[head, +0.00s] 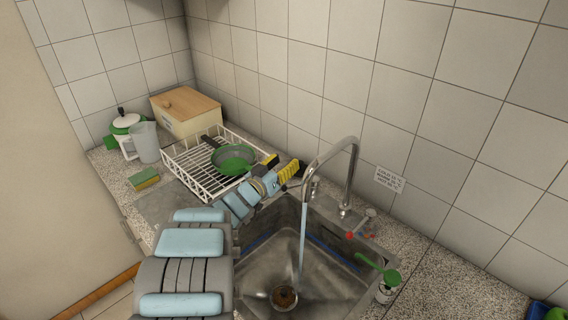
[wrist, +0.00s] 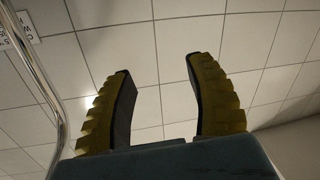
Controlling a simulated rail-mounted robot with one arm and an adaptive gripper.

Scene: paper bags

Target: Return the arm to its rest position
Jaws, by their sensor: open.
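My gripper (head: 282,170) has yellow ridged fingers and hangs in the air over the back left edge of the sink, left of the tap. In the wrist view my gripper (wrist: 165,90) has its two fingers spread apart with nothing between them. Only wall tiles show past the fingertips. My blue and grey arm reaches up from the bottom of the head view to the gripper and hides the left side of the sink.
A metal sink (head: 335,280) lies below, with water running from a curved tap (head: 352,165). A white dish rack (head: 185,172) holds a green pan (head: 233,158) close behind the gripper. A pitcher (head: 146,142), a sponge (head: 144,178) and a wooden-lidded box (head: 185,112) stand left. Tiled walls close off the back.

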